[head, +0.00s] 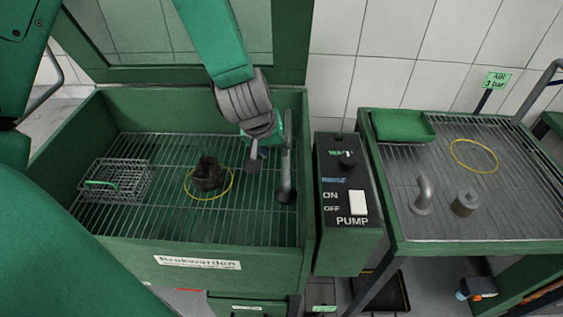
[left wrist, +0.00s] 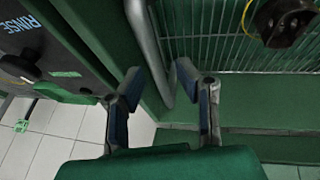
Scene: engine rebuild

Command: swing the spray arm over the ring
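The spray arm (head: 287,172) is a grey pipe standing at the right side of the green wash basin. A thin yellow ring (head: 230,187) lies on the basin grate around a dark part (head: 208,174). My left gripper (head: 267,150) is above the grate, close to the pipe on its left side. In the left wrist view its two fingers (left wrist: 158,72) are apart, with the grey pipe (left wrist: 150,48) showing between them; I cannot tell whether they touch it. The yellow ring (left wrist: 246,20) is partly cut off there. My right gripper is not in view.
A wire basket (head: 115,182) stands at the left of the grate. The pump box (head: 346,205) stands right of the basin.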

